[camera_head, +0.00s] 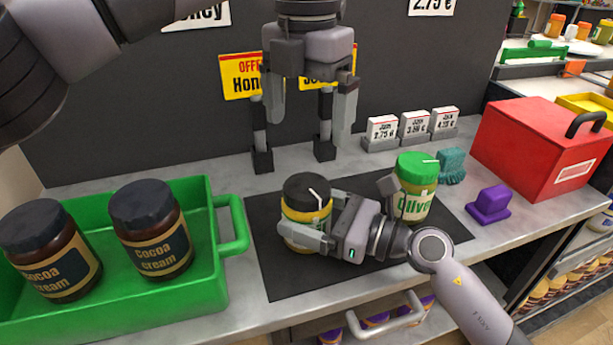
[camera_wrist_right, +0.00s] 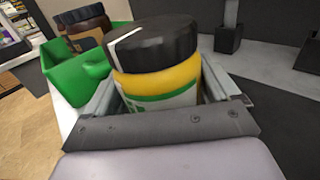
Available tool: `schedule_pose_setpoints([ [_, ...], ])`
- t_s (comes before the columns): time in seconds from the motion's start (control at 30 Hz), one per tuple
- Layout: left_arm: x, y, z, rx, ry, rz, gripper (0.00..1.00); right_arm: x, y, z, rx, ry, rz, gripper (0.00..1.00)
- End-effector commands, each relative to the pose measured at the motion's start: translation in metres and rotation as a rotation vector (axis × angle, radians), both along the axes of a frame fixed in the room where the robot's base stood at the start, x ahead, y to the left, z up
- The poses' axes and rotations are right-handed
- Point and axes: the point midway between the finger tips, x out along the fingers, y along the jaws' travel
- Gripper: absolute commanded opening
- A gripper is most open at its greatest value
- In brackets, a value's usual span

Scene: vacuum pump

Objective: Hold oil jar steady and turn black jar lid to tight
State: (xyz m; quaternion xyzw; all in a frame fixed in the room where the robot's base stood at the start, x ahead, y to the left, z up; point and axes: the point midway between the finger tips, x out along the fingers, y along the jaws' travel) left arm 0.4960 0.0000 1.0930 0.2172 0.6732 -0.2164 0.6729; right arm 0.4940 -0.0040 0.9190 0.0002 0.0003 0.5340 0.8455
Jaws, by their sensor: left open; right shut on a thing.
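The oil jar (camera_head: 305,215) with yellow contents stands upright on a dark mat, under a black lid (camera_head: 307,188) with a white line. My right gripper (camera_head: 318,218) is shut on the jar body below the lid, one finger on each side. The right wrist view shows the jar (camera_wrist_right: 160,80) between the fingers and the black lid (camera_wrist_right: 150,42) clear above them. My left gripper (camera_head: 308,120) is open and empty, pointing down, above and behind the jar, apart from the lid. The lid's tightness cannot be told.
A green-lidded olive jar (camera_head: 415,188) stands right of the right gripper. A green crate (camera_head: 215,262) with two cocoa cream jars (camera_head: 150,228) is at left. Price signs (camera_head: 415,128), a purple block (camera_head: 489,204) and a red box (camera_head: 540,145) are at right. The dark mat (camera_head: 290,285) has bare room in front.

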Motion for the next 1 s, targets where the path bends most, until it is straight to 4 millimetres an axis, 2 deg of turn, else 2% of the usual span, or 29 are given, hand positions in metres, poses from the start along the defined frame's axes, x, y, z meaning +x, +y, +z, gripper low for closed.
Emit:
schedule_pose_setpoints([
  [0.3,-0.001,0.001,-0.064,0.0,0.004,-0.003,1.0,0.0,0.0,-0.001,-0.001,0.0,0.0,0.38],
  [0.5,0.0,0.001,-0.094,-0.001,0.002,-0.001,1.0,0.0,0.0,-0.001,-0.001,0.0,0.0,0.38],
  [0.7,0.0,0.0,-0.106,-0.001,0.0,-0.002,1.0,0.0,0.0,-0.001,-0.001,0.0,0.0,0.38],
  [0.97,0.0,0.0,-0.107,-0.001,0.0,-0.001,1.0,0.0,0.0,-0.001,-0.001,0.0,0.0,0.38],
  [1.0,0.0,0.0,-0.107,-0.001,0.0,-0.002,0.87,0.0,0.0,-0.001,-0.001,0.0,0.0,0.38],
])
